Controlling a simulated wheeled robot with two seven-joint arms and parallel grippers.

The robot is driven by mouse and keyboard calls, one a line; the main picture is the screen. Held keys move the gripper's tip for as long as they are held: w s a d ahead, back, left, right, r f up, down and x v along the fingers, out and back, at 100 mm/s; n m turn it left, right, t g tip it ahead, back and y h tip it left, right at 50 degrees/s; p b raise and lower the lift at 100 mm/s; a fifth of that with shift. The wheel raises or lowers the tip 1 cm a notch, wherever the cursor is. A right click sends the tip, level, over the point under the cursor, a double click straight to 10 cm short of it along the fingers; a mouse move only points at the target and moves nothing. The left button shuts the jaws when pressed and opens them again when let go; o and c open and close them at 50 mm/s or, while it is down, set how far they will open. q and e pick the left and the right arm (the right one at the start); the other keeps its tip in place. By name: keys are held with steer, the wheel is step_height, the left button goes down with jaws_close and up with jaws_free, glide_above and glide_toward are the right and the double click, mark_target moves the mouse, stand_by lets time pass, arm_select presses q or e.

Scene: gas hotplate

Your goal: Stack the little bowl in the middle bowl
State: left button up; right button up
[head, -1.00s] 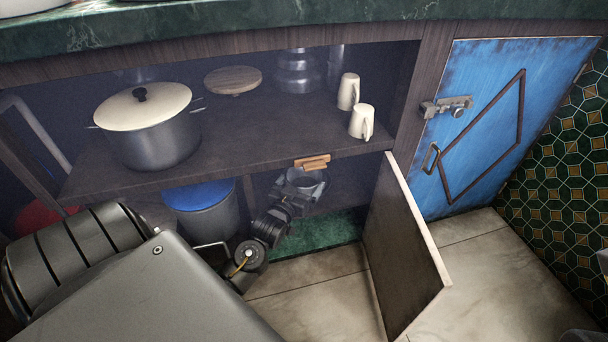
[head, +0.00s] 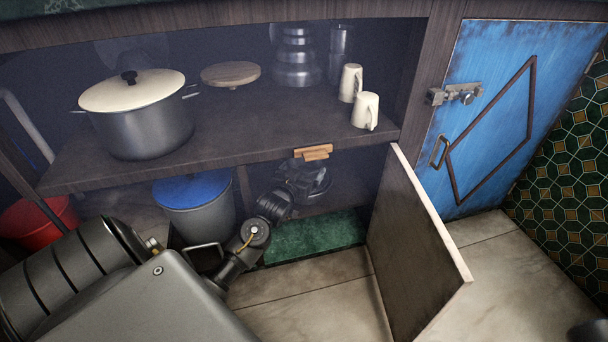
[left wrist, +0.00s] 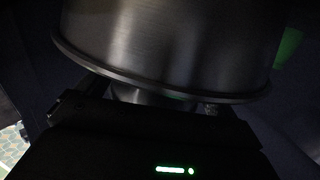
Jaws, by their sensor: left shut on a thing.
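My left gripper (head: 308,178) reaches under the cupboard shelf, into the dim lower space. It is shut on a dark metal bowl (head: 322,184), which is partly hidden by the gripper and shadow. In the left wrist view the bowl's brushed metal wall (left wrist: 165,45) fills the upper picture, with its rim just beyond the jaws. I cannot tell from its size which bowl it is. No second bowl can be made out clearly in the lower space.
The shelf (head: 240,130) is close above my gripper, with a wooden piece (head: 313,152) at its edge. The open door (head: 415,245) stands to the right. A blue-lidded bin (head: 195,205) stands left. A lidded pot (head: 140,115) and two mugs (head: 365,110) stand on the shelf.

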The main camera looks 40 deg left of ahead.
arm_select(q)
steer(key=shift+f, duration=0.35)
steer(key=shift+f, duration=0.15)
steer(key=o, duration=0.6)
steer(key=shift+o, duration=0.2)
